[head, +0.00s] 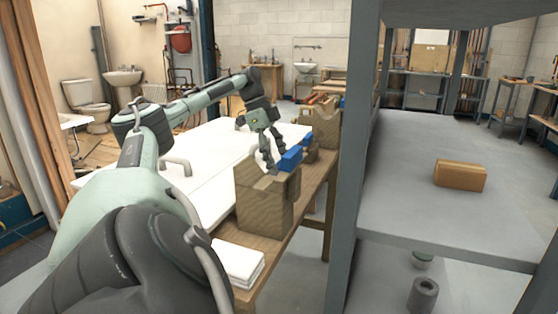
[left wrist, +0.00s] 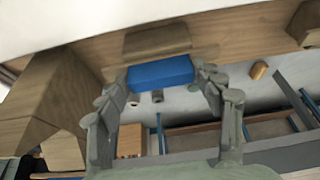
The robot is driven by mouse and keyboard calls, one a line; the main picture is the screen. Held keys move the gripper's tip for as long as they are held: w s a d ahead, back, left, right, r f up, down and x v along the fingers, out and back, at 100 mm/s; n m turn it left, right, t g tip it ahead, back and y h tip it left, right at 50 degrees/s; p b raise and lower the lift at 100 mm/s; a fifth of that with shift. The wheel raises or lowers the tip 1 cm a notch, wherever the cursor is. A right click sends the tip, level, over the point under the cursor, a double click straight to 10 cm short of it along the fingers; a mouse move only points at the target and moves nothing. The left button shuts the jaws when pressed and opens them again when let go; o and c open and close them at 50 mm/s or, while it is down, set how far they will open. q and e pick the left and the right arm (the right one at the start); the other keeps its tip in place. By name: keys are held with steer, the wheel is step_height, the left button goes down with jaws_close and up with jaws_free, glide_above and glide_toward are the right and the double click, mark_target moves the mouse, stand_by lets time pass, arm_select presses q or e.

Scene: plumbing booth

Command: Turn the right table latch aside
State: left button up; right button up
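A blue block-shaped piece, apparently the latch (head: 291,157), sits at the table's right edge beside a brown wooden block. In the left wrist view the blue latch (left wrist: 160,73) lies ahead, in front of a small brown block (left wrist: 157,40) on the table edge. My left gripper (head: 273,158) reaches down to the latch from above. Its fingers (left wrist: 160,88) are spread apart, one on each side of the latch's ends. I cannot tell whether they touch it. My right gripper is in neither view.
A large brown wooden block (head: 264,205) stands close in front of the left gripper, and another (head: 326,125) stands farther along the edge. A white panel (head: 215,165) covers the table. Grey shelving (head: 455,190) with a tan block (head: 460,175) stands at right.

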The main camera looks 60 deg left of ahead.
arm_select(q)
steer(key=shift+o, duration=1.3)
steer(key=shift+r, duration=0.1)
steer(key=v, duration=0.7)
steer(key=shift+r, duration=0.15)
steer(key=shift+a, duration=0.1)
